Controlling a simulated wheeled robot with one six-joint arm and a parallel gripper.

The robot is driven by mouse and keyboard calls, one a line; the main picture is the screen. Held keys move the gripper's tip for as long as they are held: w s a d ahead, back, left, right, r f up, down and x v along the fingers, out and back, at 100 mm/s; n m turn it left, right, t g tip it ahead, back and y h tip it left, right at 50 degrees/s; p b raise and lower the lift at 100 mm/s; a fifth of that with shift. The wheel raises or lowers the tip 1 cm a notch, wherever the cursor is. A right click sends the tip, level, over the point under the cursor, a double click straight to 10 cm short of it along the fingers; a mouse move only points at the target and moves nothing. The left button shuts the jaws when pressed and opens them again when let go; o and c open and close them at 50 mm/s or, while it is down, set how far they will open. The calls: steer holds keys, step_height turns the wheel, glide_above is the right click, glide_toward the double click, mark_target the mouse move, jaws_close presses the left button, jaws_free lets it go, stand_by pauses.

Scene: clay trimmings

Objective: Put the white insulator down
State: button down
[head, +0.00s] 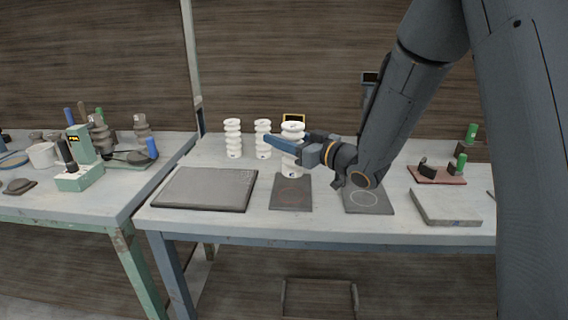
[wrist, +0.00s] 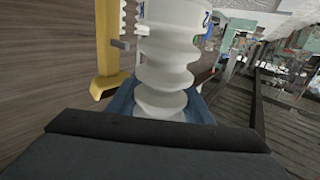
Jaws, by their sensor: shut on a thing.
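A white ribbed insulator (head: 292,131) stands upright in my gripper (head: 281,146) in the head view. The blue fingers are shut around its middle. Its lower end is over the dark mat with a reddish mark (head: 291,194); I cannot tell whether it touches the mat. In the wrist view the insulator (wrist: 168,65) fills the middle, between the blue jaws. Two more white insulators, one at the left (head: 233,139) and one nearer (head: 263,139), stand upright behind on the bench.
A dark flat tray (head: 206,188) lies left of the mat. A dark mat with a white circle (head: 365,199) lies to the right, under my arm. A grey slab (head: 444,207) is further right.

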mark_target(301, 169)
steer(key=shift+a+f, duration=0.1)
steer(key=shift+f, duration=3.6)
steer(key=shift+f, duration=0.15)
steer(key=c, duration=0.9)
jaws_free()
steer(key=shift+s+d, duration=0.15)
steer(key=shift+d, duration=0.05)
steer(key=b+v, duration=0.1)
steer(key=v, duration=1)
steer(key=shift+s+d+b, duration=0.1)
steer(key=shift+d+b, duration=0.1)
steer(key=shift+b, duration=0.1)
steer(key=shift+s+d, duration=0.1)
